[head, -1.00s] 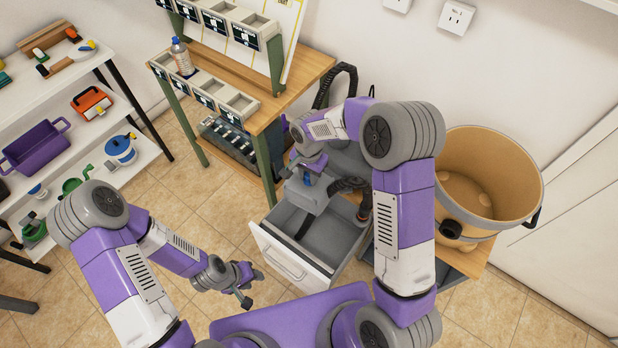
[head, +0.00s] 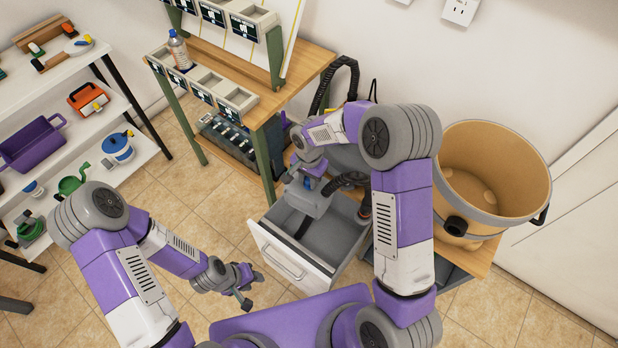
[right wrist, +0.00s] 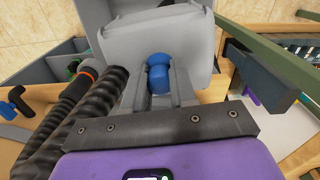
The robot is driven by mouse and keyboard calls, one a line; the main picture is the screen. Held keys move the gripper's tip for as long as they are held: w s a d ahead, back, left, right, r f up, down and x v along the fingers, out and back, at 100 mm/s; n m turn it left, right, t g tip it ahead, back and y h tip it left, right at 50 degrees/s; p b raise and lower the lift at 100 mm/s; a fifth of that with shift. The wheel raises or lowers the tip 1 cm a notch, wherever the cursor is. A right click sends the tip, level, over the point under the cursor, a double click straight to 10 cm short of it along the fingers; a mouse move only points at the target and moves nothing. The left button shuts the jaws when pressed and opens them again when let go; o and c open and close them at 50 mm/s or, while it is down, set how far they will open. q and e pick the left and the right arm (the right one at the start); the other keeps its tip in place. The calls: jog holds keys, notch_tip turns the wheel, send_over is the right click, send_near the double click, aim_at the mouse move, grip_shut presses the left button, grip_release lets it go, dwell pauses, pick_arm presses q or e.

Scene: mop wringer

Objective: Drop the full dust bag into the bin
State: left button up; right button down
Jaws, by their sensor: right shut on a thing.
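A grey, box-like dust bag (head: 312,203) with a blue knob hangs at the back of an open drawer (head: 335,240) with a white front. My right gripper (head: 309,182) is shut on the blue knob; in the right wrist view the knob (right wrist: 158,76) sits between both fingers, with the grey bag body (right wrist: 155,38) beyond. I cannot tell whether the bag touches the drawer. A large round tan tub (head: 485,165) with a dark port stands at the right; I cannot tell whether it or the drawer is the bin. My left gripper (head: 244,285) is open and empty, left of the drawer.
Black ribbed hoses run close beside the bag (right wrist: 75,120). A wooden bench (head: 255,95) with green legs stands behind left, with a bottle (head: 179,50) on it. A white shelf (head: 75,130) holds tools at the far left. The tiled floor between is clear.

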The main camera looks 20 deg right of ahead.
aim_at(309, 189)
jog(key=shift+f+b, duration=1.55)
jog(key=shift+f, duration=0.45)
jog(key=shift+f+b, duration=0.8)
jog(key=shift+f, duration=0.2)
jog(key=shift+f+b, duration=0.6)
jog(key=shift+f, duration=0.4)
jog(key=shift+f, duration=2.05)
